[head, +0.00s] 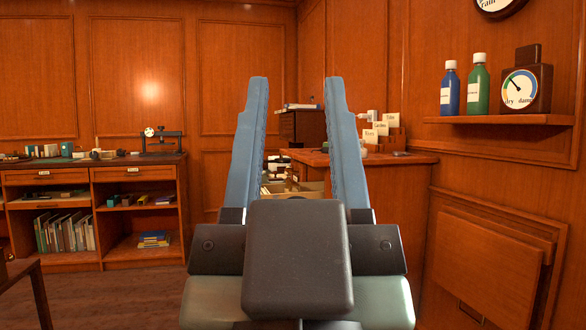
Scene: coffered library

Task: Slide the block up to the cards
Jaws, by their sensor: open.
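My gripper (293,85) is raised in front of the camera. Its two long blue fingers stand upright and wide apart, with nothing held between them. Beyond the gap, partly hidden by my gripper, is a pale open tray or drawer (312,186) with small white and dark items. I cannot tell whether cards or the block lie in it. Upright cream cards with writing (381,129) stand in a wooden holder on the desk to the right of my right finger. I cannot clearly pick out the block.
The wooden desk (400,180) stands right of centre. A wall shelf (500,119) holds a blue bottle (449,90), a green bottle (478,88) and a dial gauge (521,88). A low bookcase (95,205) stands at left.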

